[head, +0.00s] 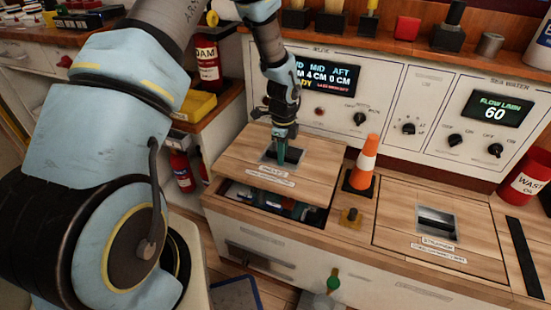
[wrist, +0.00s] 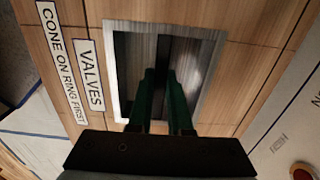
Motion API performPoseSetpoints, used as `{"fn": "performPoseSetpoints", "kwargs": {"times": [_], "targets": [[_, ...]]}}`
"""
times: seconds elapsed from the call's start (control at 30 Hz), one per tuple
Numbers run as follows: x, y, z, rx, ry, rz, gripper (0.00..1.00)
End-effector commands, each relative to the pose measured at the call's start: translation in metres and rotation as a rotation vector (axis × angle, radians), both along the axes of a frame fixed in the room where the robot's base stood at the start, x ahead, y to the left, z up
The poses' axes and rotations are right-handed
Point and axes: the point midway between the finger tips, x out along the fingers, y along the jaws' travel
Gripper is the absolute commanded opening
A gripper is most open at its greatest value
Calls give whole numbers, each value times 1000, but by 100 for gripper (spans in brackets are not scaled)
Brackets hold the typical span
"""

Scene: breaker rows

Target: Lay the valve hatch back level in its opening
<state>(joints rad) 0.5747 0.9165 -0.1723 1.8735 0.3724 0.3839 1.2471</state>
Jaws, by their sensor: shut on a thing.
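The valve hatch (head: 305,171) is a wooden panel with a recessed metal pull; its label reads VALVES in the wrist view (wrist: 225,105). My gripper (head: 280,158) reaches down into the pull, and its green fingers (wrist: 166,78) are shut on the bar there. The hatch sits shifted toward the console, above the counter level at its front edge. The opening (head: 262,201) shows as a dark gap along its front, with pipes and valve parts inside. The opening's far part is hidden under the hatch.
An orange and white cone (head: 364,164) on a dark base stands close to the hatch's right. A second hatch (head: 400,235), labelled strainer, lies level at right. The console (head: 340,90) rises behind.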

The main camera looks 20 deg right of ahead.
Motion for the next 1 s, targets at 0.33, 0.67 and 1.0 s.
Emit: {"fn": "performPoseSetpoints", "kwargs": {"times": [0.33, 0.67, 1.0], "targets": [[1, 0, 3, -3, -3, 3, 0], [2, 0, -15, -2, -2, 2, 0], [2, 0, -46, -2, -2, 4, 0]]}}
